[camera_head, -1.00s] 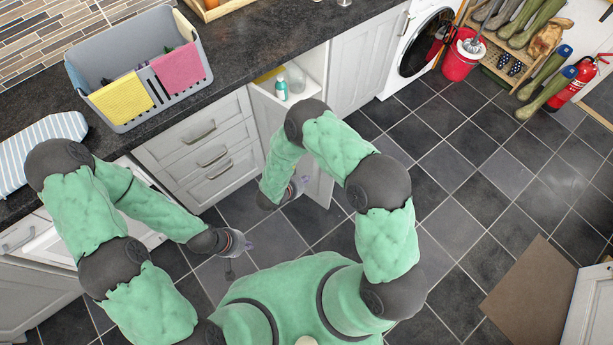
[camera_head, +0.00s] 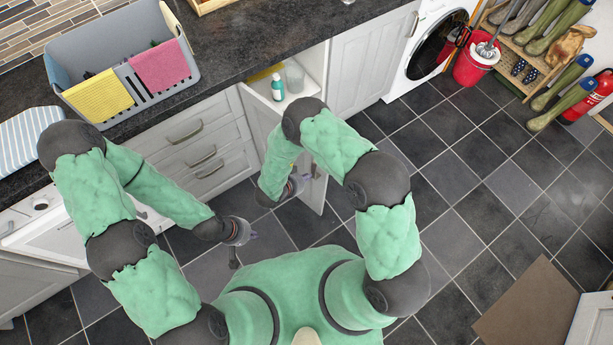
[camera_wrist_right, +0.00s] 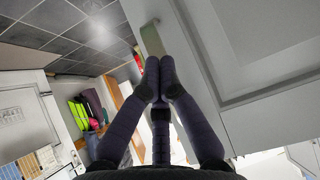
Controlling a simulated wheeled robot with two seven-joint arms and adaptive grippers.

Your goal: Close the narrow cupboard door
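The narrow cupboard (camera_head: 255,105) stands open between the drawers and a wider cupboard, with a teal bottle (camera_head: 277,88) and a glass jar (camera_head: 294,77) inside. Its pale grey door (camera_head: 317,192) stands swung out into the room, partly hidden behind my right arm. In the right wrist view the door (camera_wrist_right: 265,60) fills the right side, with a bar handle (camera_wrist_right: 152,38) near its edge. My right gripper (camera_wrist_right: 160,72) has its fingertips together at the door, just below the handle; contact is unclear. My left gripper (camera_head: 245,233) hangs over the floor, away from the door; its fingers are too small to read.
A drawer unit (camera_head: 205,150) is left of the cupboard. A worktop (camera_head: 245,35) above carries a grey basket (camera_head: 160,95) with cloths. A washing machine (camera_head: 427,45), red bucket (camera_head: 474,68) and boot rack (camera_head: 515,72) are at the right. The tiled floor at right is mostly clear.

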